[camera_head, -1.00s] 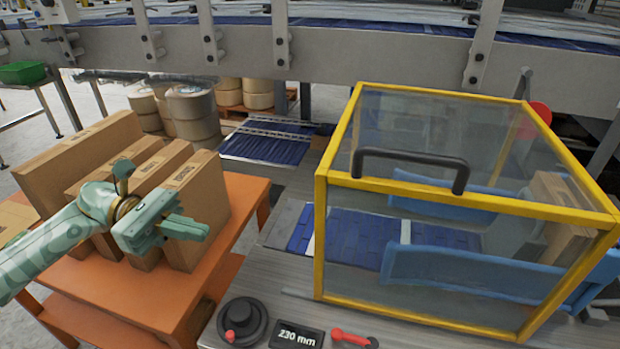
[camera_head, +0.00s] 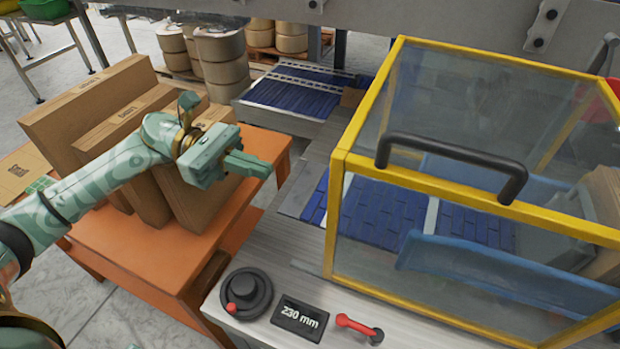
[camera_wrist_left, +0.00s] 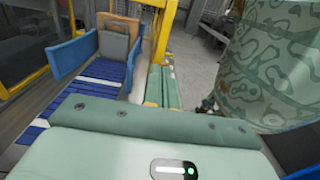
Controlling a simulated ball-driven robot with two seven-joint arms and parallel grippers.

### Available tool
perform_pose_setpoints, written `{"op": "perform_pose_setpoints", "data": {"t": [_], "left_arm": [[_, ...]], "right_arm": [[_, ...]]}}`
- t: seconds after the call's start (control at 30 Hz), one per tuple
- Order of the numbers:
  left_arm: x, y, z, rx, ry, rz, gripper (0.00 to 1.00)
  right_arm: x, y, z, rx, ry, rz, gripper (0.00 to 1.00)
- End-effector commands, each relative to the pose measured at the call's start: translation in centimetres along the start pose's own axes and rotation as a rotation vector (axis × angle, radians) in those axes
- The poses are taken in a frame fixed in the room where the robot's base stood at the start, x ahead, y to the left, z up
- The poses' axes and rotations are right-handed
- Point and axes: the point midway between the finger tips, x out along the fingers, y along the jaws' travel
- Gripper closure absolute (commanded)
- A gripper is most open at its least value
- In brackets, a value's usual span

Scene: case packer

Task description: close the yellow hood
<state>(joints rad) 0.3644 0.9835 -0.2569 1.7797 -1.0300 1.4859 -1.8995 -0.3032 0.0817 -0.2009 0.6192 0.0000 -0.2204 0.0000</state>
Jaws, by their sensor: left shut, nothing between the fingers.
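The yellow hood (camera_head: 340,213) is a yellow-framed box with clear panels at the right of the head view. It appears lowered, its frame resting around the conveyor. Its black handle (camera_head: 455,152) runs along the top front edge. In the left wrist view a yellow frame post (camera_wrist_left: 163,35) shows. My left gripper (camera_head: 262,167) is shut and empty, in the air above the orange table's right side, left of the hood and apart from it. My right gripper is not in view.
An orange table (camera_head: 170,268) with several flat cartons (camera_head: 95,100) stands at left. A black dial (camera_head: 246,292), a 230 mm display (camera_head: 299,319) and a red lever (camera_head: 357,326) sit on the front ledge. Blue guides (camera_head: 500,270) lie inside the hood.

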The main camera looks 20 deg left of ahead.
Motion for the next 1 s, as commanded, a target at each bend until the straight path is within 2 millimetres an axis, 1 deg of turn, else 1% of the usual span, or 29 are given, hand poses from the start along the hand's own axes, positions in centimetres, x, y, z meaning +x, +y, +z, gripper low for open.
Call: {"op": "perform_pose_setpoints", "data": {"t": [0.03,0.2,0.3,0.43,0.6,1.0], "left_arm": [[1.2,-0.1,0.2,0.004,-0.003,-0.004,1.00],[4.8,-0.1,0.2,0.004,-0.003,-0.003,1.00],[6.6,0.0,0.2,0.004,-0.002,-0.002,1.00],[8.3,-0.1,0.1,0.001,-0.001,-0.002,1.00],[9.3,0.0,0.1,0.000,0.000,0.000,1.00],[9.5,0.0,0.0,0.000,0.000,0.000,1.00]], "right_arm": [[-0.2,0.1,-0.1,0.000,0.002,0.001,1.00],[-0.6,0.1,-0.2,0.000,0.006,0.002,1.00],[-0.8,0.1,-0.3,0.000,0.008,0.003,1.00],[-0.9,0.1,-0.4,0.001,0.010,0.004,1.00],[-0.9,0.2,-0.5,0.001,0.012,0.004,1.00],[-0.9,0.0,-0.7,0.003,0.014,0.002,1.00]]}}
